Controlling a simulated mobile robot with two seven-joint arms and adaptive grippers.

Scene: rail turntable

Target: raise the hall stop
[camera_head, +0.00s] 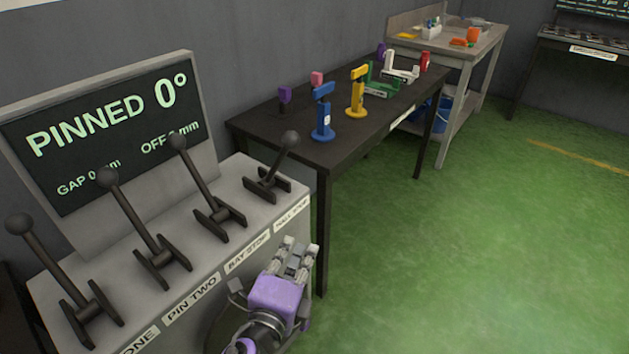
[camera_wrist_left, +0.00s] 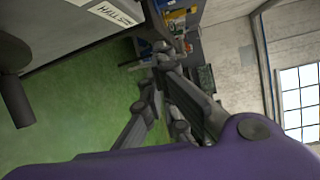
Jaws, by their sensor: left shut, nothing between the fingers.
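The hall stop lever (camera_head: 268,168) is the rightmost of several dark ball-topped levers on the grey console (camera_head: 130,235). It leans to the right, its knob up and to the right of its base. Its label (camera_head: 292,215) is on the front edge below it, partly readable. My left gripper (camera_head: 301,248), with a purple body, is shut and empty in front of the console's right end, below and apart from the lever. In the left wrist view, the gripper (camera_wrist_left: 163,62) points away past the console label (camera_wrist_left: 115,13); a dark rounded part at the left cannot be surely identified.
The other levers, bay stop (camera_head: 208,185) among them, lean left. The screen (camera_head: 105,125) reads PINNED 0°. A dark table (camera_head: 375,128) with coloured fixtures stands behind right of the console. Green floor (camera_head: 470,250) is clear at the right.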

